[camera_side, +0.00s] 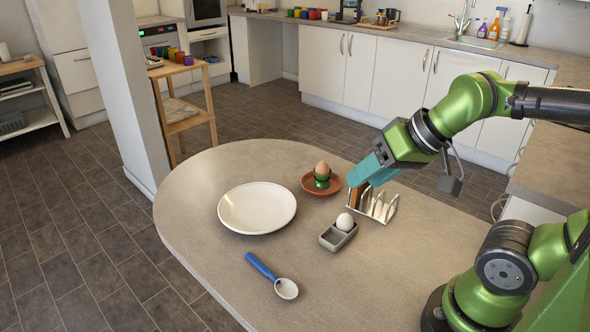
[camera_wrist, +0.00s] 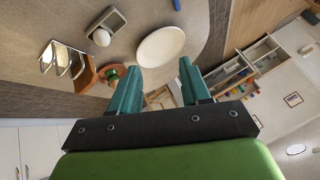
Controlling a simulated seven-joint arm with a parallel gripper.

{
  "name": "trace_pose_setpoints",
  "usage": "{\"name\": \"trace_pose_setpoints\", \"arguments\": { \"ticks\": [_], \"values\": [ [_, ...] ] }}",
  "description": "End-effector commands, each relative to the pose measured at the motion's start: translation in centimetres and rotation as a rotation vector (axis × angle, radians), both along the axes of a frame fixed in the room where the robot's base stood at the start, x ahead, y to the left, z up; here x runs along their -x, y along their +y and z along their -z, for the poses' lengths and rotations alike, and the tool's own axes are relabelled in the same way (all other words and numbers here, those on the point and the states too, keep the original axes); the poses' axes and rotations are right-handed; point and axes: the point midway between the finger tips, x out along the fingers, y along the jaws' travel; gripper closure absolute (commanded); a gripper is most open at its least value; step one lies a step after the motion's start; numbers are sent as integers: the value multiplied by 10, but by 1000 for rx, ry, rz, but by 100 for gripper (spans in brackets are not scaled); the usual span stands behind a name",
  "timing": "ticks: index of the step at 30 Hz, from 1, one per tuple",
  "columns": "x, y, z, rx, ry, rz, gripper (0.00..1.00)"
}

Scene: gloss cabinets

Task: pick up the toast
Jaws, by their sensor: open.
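The toast (camera_side: 357,196) is a brown slice standing upright at the left end of a metal toast rack (camera_side: 382,210). Its upper part is partly hidden by my gripper in the side view. In the wrist view the toast (camera_wrist: 86,75) and the rack (camera_wrist: 62,62) lie at the left, outside my fingers. My gripper (camera_side: 362,178) has teal fingers and appears close to the top of the toast in the side view. In the wrist view my gripper (camera_wrist: 158,70) is open with nothing between its fingers; I cannot tell whether it touches the toast.
A brown egg in a green cup stands on a terracotta saucer (camera_side: 308,187) behind the toast. A grey tray (camera_side: 329,238) with a white egg is in front of the rack. A white plate (camera_side: 257,208) and a blue-handled spoon (camera_side: 262,267) lie left. The table's front is clear.

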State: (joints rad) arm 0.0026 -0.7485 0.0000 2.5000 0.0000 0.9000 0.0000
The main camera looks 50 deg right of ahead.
Motion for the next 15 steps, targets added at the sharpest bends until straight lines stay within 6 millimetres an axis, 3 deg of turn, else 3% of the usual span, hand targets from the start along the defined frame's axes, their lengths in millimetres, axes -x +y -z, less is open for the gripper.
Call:
{"name": "trace_pose_setpoints", "arguments": {
  "ticks": [3,7,11,15],
  "values": [
    [-6,-7,10,-6,51,27,53],
    [-33,-31,12,-23,137,108,53],
    [-69,-74,12,-65,269,272,53],
    [-101,-130,19,-111,419,500,53]
  ]
}}
